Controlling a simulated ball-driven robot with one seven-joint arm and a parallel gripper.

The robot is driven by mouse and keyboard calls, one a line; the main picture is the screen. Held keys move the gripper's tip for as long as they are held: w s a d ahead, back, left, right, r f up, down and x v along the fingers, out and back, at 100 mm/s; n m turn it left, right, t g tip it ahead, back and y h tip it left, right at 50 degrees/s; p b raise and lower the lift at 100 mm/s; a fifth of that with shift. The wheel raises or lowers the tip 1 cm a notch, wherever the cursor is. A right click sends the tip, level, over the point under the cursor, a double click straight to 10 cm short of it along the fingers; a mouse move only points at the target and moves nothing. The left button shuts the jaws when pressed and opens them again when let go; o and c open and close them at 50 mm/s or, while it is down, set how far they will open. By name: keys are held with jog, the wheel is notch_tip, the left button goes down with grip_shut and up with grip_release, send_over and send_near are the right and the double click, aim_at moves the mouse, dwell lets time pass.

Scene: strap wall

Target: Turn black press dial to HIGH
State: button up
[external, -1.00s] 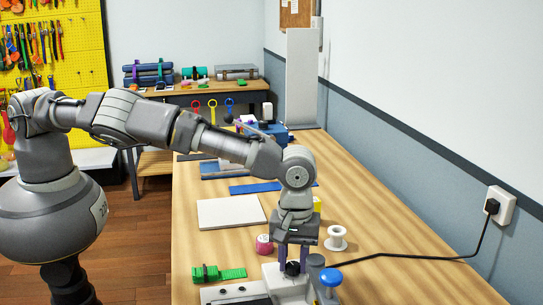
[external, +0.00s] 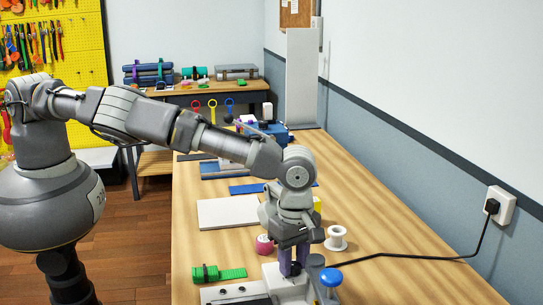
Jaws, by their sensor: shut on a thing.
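The black press dial (external: 293,269) sits on top of the light grey press (external: 270,274) at the front of the workbench. My gripper (external: 293,267) points straight down over it, with its purple fingers shut on the dial, one on each side. The fingers partly cover the dial, and its marks, including HIGH, are too small to read.
A black cord runs from the press to a wall socket (external: 501,205). A green strap roll (external: 206,274), pink roll (external: 264,244), white spool (external: 337,238) and pale board (external: 230,213) lie nearby. The right side of the bench is mostly clear.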

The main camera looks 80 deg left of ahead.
aim_at(294, 265)
jog(key=n, duration=0.5)
jog(key=shift+n, duration=0.3)
jog(key=n, duration=0.5)
jog(key=shift+n, duration=0.4)
jog(key=shift+r, duration=0.1)
jog(key=o, duration=1)
jog(key=shift+o, duration=0.2)
notch_tip(294, 265, up, 8)
jog(key=shift+f+p, duration=0.15)
jog(key=shift+p, duration=0.5)
